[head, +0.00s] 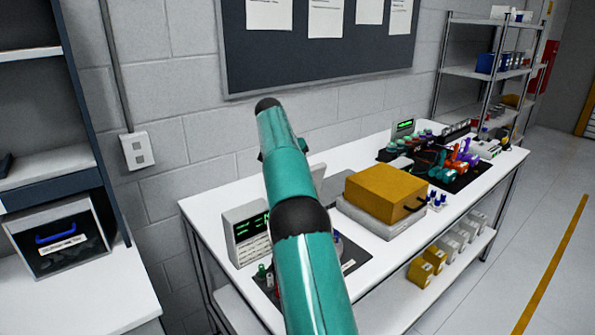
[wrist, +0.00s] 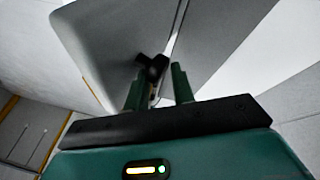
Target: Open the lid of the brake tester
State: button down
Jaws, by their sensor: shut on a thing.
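In the wrist view, my gripper (wrist: 157,76) has its two green fingers on either side of a dark knob or handle (wrist: 151,64). This handle stands in front of a large grey panel (wrist: 105,40) with rounded corners, which looks like the lid of the brake tester. The panel appears tilted. In the head view, my green arm hides my gripper and most of what lies behind it. A slanted grey panel (head: 338,183) shows just right of the arm and may be the same lid; I cannot tell for certain.
A yellow box (head: 385,190) with a black handle sits on a grey base on the white table. A grey meter (head: 245,235) with a green display stands left of my arm. Coloured parts lie on a dark mat at the far end. A noticeboard (head: 315,60) hangs behind.

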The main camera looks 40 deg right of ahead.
jog(key=c, duration=1.1)
grip_release()
jog(key=shift+w+a+f, duration=0.45)
jog(key=shift+a+f, duration=0.3)
jog(key=shift+a, duration=0.1)
jog(key=shift+s, duration=0.1)
jog(key=shift+r, duration=0.25)
jog(key=w+a+r, duration=0.1)
jog(key=a, duration=0.3)
jog(key=w+a+r, duration=0.1)
jog(key=a, duration=0.2)
jog(key=w+a+r, duration=0.1)
jog(key=a, duration=0.3)
jog(key=shift+a, duration=0.35)
